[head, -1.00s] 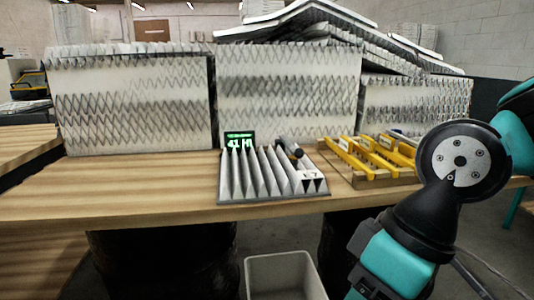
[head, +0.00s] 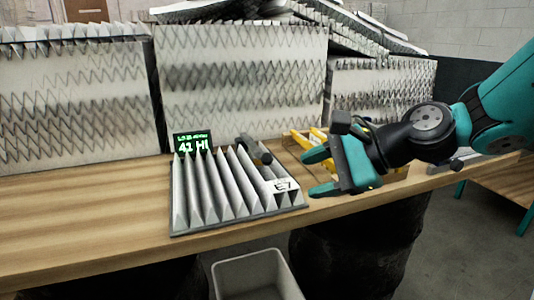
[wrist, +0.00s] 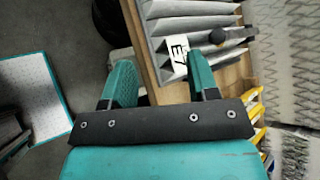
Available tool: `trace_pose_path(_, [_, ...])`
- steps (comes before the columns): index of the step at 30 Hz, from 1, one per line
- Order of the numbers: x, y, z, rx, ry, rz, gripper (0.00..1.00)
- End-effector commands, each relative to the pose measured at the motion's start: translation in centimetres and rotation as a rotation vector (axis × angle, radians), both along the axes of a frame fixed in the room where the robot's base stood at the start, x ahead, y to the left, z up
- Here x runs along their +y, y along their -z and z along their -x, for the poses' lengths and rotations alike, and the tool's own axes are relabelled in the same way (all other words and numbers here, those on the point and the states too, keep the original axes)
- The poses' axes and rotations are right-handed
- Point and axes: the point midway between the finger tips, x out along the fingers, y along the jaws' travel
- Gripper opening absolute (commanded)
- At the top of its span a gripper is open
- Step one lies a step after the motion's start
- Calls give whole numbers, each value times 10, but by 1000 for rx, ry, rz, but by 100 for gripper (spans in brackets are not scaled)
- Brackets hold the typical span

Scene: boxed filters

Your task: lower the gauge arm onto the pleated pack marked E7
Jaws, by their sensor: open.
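The grey pleated pack (head: 215,190) lies on the bench, with its white E7 label (head: 282,187) at the front right corner. It also shows at the top of the wrist view (wrist: 192,25). The dark gauge arm (head: 248,149) with a round black knob (head: 265,158) is at the pack's back right; the wrist view shows the knob (wrist: 217,36) too. I cannot tell whether the arm touches the pleats. My gripper (head: 318,173) is open and empty, just right of the pack, its teal fingers pointing toward it. In the wrist view the E7 corner lies beyond the fingers (wrist: 160,72).
A green-lit display (head: 192,143) reading 41 HI stands behind the pack. Yellow tools (head: 300,139) in a wooden tray are partly hidden behind my gripper. Large filter blocks (head: 240,80) line the back. A grey bin (head: 258,278) stands below the front edge. The bench's left is clear.

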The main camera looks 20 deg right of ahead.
Motion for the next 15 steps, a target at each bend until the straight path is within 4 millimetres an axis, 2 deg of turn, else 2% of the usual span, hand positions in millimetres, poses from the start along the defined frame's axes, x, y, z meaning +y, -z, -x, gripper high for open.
trace_pose_path(1, [-19, -7, -10, 40, 126, -103, 54])
trace_pose_path(3, [-38, -15, -19, 83, 263, -233, 54])
trace_pose_path(6, [-56, -22, -26, 120, 379, -359, 54])
trace_pose_path(10, [-61, -23, -33, 137, 428, -419, 54])
trace_pose_path(15, [-47, -15, -49, 140, 423, -418, 54])
